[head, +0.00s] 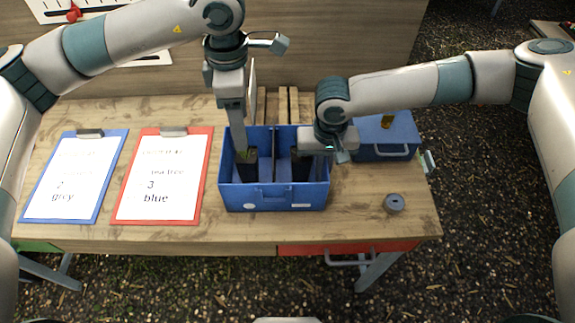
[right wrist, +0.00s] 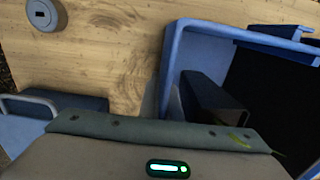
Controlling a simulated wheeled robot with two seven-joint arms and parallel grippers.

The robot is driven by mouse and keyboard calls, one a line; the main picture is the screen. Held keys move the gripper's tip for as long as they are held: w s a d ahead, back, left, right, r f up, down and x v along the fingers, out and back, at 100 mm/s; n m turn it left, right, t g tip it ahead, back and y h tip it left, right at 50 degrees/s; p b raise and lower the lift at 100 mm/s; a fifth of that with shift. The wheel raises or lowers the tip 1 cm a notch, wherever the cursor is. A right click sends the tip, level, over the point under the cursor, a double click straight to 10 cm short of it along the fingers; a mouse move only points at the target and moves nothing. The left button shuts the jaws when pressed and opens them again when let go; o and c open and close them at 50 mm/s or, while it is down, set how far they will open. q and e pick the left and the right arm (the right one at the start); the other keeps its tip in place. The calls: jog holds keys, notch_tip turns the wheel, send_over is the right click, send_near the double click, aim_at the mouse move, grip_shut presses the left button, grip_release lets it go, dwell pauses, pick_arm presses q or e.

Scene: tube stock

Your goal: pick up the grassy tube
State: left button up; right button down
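I cannot make out a grassy tube in either view. A blue open bin (head: 275,199) with a divider stands mid-table; its rim also shows in the right wrist view (right wrist: 205,24). My left gripper (head: 249,166) points down into the bin's left compartment. The bin's inside is dark and partly hidden by the arms, so any held thing is hidden. A thin green streak shows at the right gripper's edge; I cannot tell what it is.
A blue-framed clipboard (head: 75,178) and a red-framed clipboard (head: 163,178) lie at the left. A blue box with a handle (head: 386,138) stands behind right. Wooden slats (head: 288,100) stand behind the bin.

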aim_at(246, 154)
pick_arm(q)
jog(key=shift+w+f+m, duration=0.15)
jog(key=shift+m, duration=0.65)
jog(key=shift+f, duration=3.4)
jog(key=shift+s+f, duration=0.2)
jog(key=shift+f, duration=2.4)
jog(key=c, duration=1.2)
